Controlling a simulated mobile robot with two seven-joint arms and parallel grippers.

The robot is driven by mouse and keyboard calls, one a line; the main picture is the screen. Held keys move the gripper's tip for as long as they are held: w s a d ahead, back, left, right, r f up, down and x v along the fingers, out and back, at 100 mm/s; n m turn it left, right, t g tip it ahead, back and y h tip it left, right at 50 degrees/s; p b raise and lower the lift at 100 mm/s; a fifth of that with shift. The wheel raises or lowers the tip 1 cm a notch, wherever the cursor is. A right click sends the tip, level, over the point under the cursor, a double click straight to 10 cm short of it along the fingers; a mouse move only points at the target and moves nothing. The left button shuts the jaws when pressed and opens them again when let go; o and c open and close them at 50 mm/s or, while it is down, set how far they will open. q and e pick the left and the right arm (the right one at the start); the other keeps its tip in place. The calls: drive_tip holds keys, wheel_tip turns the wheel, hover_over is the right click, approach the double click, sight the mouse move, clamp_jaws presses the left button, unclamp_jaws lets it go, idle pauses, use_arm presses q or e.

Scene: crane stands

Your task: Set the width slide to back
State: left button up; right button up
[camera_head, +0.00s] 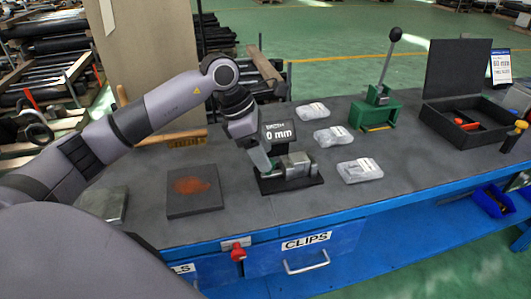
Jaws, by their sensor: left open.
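The width slide (297,165) is a small metal block fixture on a dark base, on the grey bench near the middle of the head view. A dark display sign (279,133) behind it reads 0 mm, with part of its text covered by my arm. My left gripper (265,171) reaches down from the left, open, with its fingers at the left end of the fixture. I cannot tell whether they touch it. The gripper hides the left part of the slide. My right gripper is not in view.
Clear packs (360,170) lie right of and behind the fixture. A green lever press (376,108) and an open black case (466,110) stand further right. A dark pad with an orange patch (194,190) lies to the left.

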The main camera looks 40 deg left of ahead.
use_arm(q)
drive_tip(key=shift+x, duration=0.85)
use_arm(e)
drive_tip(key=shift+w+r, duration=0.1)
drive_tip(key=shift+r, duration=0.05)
use_arm(q)
drive_tip(key=shift+r, duration=0.1)
clamp_jaws()
drive_tip(key=shift+s+a, duration=0.25)
drive_tip(key=shift+s, duration=0.05)
drive_tip(key=shift+s+a+b, duration=0.4)
drive_tip(key=shift+s+a, duration=0.15)
drive_tip(key=shift+s, duration=0.05)
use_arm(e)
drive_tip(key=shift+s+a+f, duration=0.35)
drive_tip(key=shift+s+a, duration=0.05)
use_arm(q)
unclamp_jaws()
